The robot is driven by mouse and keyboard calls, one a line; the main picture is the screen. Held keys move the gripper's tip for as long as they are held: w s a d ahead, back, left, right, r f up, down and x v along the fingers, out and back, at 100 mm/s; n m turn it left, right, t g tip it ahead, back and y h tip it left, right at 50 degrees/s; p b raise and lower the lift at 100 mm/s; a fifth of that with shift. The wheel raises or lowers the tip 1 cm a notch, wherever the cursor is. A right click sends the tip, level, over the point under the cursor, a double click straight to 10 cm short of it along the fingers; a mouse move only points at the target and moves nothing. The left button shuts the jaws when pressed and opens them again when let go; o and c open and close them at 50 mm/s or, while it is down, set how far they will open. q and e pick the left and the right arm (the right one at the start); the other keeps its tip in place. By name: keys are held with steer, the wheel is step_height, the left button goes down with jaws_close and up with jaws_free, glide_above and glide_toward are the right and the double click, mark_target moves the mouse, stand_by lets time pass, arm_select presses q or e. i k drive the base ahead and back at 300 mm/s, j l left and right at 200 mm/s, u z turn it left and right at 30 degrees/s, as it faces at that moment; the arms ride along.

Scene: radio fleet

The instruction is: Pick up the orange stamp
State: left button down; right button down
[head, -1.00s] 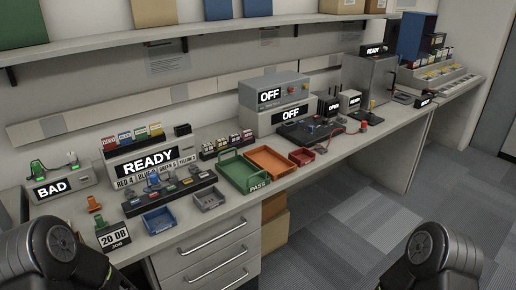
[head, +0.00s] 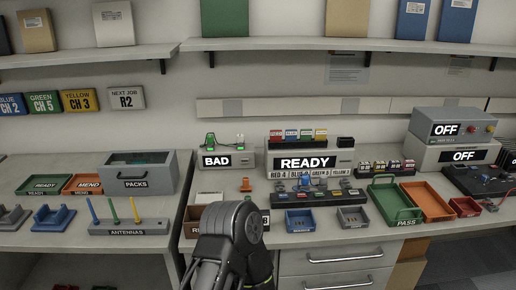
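A small orange stamp-like object (head: 245,185) stands upright on the bench in the head view. It is in front of the grey BAD unit and to the left of the READY unit. It is small, and its details are hard to make out. A dark arm link of mine stands just in front of it and hides part of the bench there, including most of a small sign. Neither of my grippers shows in the view.
A BAD unit (head: 227,160) and a READY unit (head: 310,162) stand behind. Blue (head: 300,221) and grey (head: 352,217) trays sit to the right. A green PASS tray (head: 396,204) lies farther right. An antenna rack (head: 130,227) and PACKS box (head: 137,173) stand left.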

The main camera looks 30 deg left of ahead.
mark_target(246, 188)
steer(key=u, duration=1.45)
